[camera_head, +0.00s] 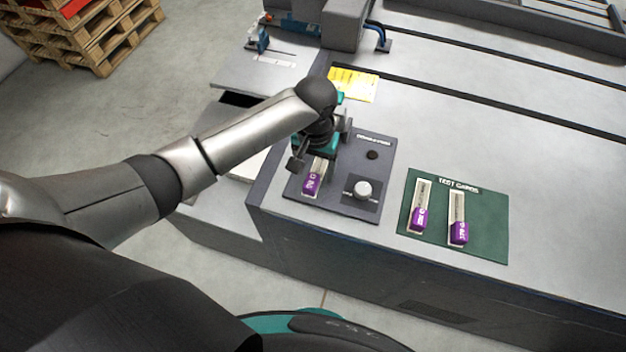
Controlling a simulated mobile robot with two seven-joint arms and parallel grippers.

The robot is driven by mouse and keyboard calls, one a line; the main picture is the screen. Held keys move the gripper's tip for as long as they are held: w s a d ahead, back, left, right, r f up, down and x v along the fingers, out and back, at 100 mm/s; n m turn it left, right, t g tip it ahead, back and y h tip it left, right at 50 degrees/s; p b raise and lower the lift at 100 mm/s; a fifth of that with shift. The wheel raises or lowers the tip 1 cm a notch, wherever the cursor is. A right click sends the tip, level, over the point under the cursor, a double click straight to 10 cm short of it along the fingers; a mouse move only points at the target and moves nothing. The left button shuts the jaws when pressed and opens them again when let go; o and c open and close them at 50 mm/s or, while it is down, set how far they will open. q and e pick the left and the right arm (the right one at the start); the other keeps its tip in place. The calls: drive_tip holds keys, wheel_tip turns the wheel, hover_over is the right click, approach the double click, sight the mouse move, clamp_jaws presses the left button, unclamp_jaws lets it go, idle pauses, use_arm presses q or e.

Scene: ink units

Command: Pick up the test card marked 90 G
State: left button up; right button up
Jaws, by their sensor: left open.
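A test card with a purple end (312,183) lies on the dark panel, directly below my left gripper. Its small label seems to end in "0 G", and its upper part is partly hidden by the gripper. My left gripper (317,157) is open over the upper part of this card. I cannot tell whether the fingers touch it. Two more purple-ended cards, a left one (420,217) and a right one (458,230), lie on the green "TEST CARDS" mat (488,240). Their marks are too small to read surely. My right gripper is out of view.
The dark panel (374,196) holds a white knob (363,189) and a dark round button (372,155), right of the gripper. A yellow label (354,84) lies behind. The grey machine top (480,130) is mostly clear. Wooden pallets (95,35) stand far left.

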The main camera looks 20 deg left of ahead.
sight(313, 177)
use_arm(q)
drive_tip(key=f, duration=0.2)
drive_tip(key=f+b, duration=0.1)
drive_tip(key=f, duration=0.1)
drive_tip(key=shift+w+a, duration=0.15)
drive_tip(key=shift+a, duration=0.1)
clamp_jaws()
idle(0.4)
